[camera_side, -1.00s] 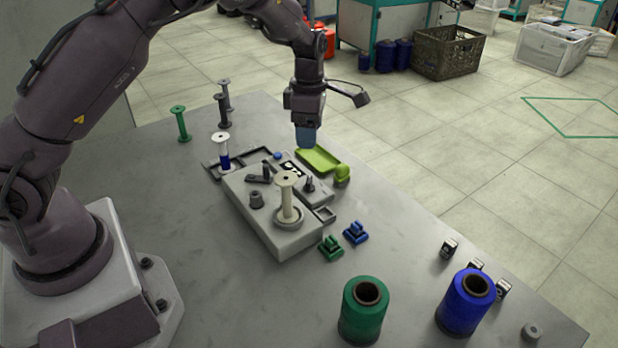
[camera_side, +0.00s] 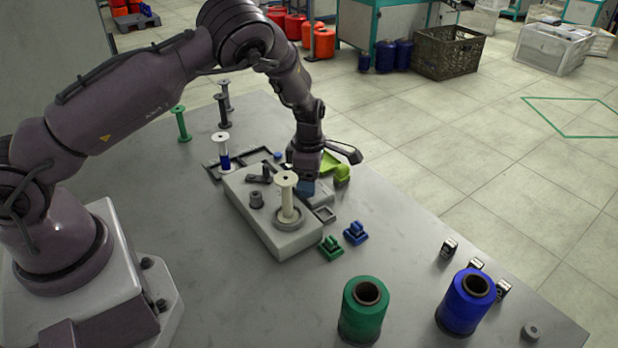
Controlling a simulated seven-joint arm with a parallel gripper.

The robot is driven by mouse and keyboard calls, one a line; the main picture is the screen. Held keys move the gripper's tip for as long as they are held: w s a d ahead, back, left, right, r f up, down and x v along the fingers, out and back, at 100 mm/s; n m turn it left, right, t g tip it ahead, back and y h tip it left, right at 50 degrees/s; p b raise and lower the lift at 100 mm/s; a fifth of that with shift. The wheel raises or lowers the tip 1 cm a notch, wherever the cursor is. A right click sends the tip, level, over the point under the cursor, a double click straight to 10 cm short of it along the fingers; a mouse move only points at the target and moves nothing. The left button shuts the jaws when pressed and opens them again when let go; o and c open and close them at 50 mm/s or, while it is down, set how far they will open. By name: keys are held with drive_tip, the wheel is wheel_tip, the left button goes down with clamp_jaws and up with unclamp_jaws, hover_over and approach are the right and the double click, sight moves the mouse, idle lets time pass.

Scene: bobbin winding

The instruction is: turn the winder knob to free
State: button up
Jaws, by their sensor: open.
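The winder (camera_side: 258,222) is a light grey block on the table. A white bobbin (camera_side: 287,200) stands upright on its round seat at the front right end. My gripper (camera_side: 306,188) points down over the right side of the winder, just behind the bobbin. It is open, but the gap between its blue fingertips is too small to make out. It hides the small dark knob and the black-and-white label there, so I cannot see the knob's setting or tell whether the fingers touch it. A grey round post (camera_side: 256,199) and a dark lever (camera_side: 260,176) also stand on the winder.
A bobbin with blue thread (camera_side: 222,152) stands behind the winder. Green (camera_side: 331,247) and blue (camera_side: 356,233) clips sit to the right. Green (camera_side: 363,310) and blue (camera_side: 466,302) thread spools stand at the front.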

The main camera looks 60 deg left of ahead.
drive_tip(key=c, duration=0.9)
drive_tip(key=shift+c, duration=0.2)
drive_tip(key=m, duration=0.4)
drive_tip(key=shift+m, duration=2.4)
drive_tip(key=o, duration=0.9)
